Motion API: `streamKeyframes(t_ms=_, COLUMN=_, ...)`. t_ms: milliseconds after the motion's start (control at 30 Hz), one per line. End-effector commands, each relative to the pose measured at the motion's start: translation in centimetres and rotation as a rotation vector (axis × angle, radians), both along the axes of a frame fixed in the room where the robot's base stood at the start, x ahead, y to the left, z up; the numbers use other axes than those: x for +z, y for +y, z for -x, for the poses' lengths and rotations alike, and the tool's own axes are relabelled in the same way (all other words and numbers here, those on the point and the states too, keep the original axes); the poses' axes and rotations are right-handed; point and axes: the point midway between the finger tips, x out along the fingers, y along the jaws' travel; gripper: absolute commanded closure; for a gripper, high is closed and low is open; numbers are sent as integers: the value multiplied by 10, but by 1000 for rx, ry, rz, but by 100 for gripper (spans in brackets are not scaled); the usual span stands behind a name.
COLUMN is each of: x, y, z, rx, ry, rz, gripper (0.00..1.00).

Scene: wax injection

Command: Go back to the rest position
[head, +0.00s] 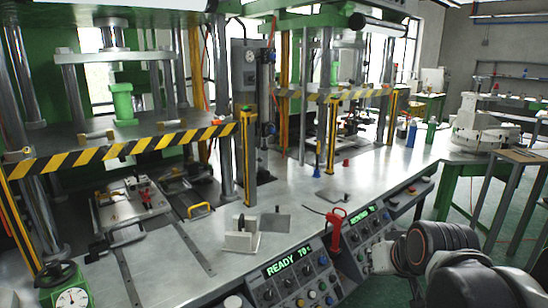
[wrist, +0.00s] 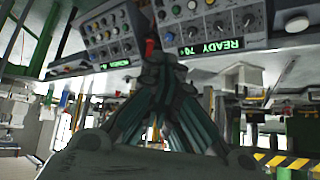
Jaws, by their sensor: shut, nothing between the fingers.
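My gripper (wrist: 163,65) shows in the wrist view, its dark fingers together and nothing between them. That view is upside down, with the control panels at the top. A red-handled thing (wrist: 150,47) shows just beyond the fingertips. In the head view my arm (head: 440,248) reaches in at the lower right, in front of the panels. The fingers cannot be made out clearly there. The red-handled thing (head: 335,228) stands upright at the panel front, to the left of my arm, with a visible gap between them.
A long metal bench (head: 300,205) carries two presses with yellow-black striped bars (head: 130,148). Control panels (head: 295,278) line its front edge. A white block on a plate (head: 241,238) sits near that edge. Open green floor (head: 455,220) lies at the right, near another table (head: 525,155).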

Motion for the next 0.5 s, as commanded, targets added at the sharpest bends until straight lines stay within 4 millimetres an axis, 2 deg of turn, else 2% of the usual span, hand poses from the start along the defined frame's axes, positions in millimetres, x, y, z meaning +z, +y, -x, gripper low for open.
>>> streamKeyframes(t_ms=33, x=0, y=4, z=19, rx=6, ry=14, rz=4, gripper=100)
streamKeyframes(t_ms=100, x=-1, y=8, z=41, rx=11, ry=35, rz=12, gripper=100)
streamKeyframes(t_ms=300, x=-10, y=17, z=99, rx=26, ry=87, rz=30, gripper=100)
streamKeyframes(t_ms=500, x=-19, y=21, z=130, rx=33, ry=114, rz=40, gripper=100)
